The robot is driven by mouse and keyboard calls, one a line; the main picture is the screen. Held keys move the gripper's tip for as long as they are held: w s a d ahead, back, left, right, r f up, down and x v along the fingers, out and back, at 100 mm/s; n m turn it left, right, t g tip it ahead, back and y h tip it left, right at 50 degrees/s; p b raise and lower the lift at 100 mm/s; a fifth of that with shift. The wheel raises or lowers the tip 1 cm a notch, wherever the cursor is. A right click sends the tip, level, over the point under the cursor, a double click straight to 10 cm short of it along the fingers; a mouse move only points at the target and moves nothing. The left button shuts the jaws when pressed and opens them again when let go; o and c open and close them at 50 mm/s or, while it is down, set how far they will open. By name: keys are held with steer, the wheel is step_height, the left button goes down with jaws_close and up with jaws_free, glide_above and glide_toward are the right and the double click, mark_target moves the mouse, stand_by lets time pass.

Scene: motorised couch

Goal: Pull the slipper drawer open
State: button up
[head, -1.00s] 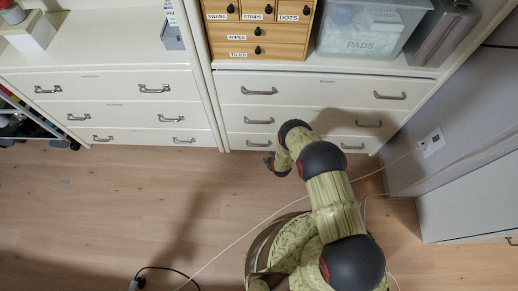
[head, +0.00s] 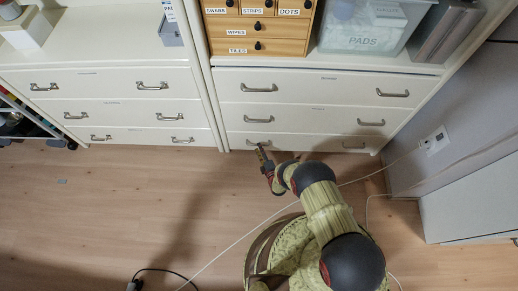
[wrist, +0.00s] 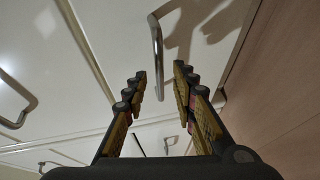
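The right white chest (head: 315,117) has three wide drawers, all closed, each with two metal bow handles. Their small labels are too small to read, so I cannot tell which is the slipper drawer. My gripper (head: 262,152) is low in front of the bottom drawer (head: 300,141), at its left handle, which it partly hides in the head view. In the wrist view my gripper (wrist: 160,82) is open, its two fingers apart. A metal handle (wrist: 157,45) lies ahead between the fingertips, and no grip on it shows.
Another white chest (head: 115,103) with closed drawers stands to the left. A wooden small-drawer box (head: 257,30) and a clear PADS bin (head: 365,25) sit above. A thin white cable (head: 235,245) crosses the floor. The wooden floor at left (head: 90,215) is mostly clear.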

steer(key=shift+x, duration=0.9)
steer(key=shift+c, duration=1.4)
steer(key=c, duration=0.4)
jaws_close()
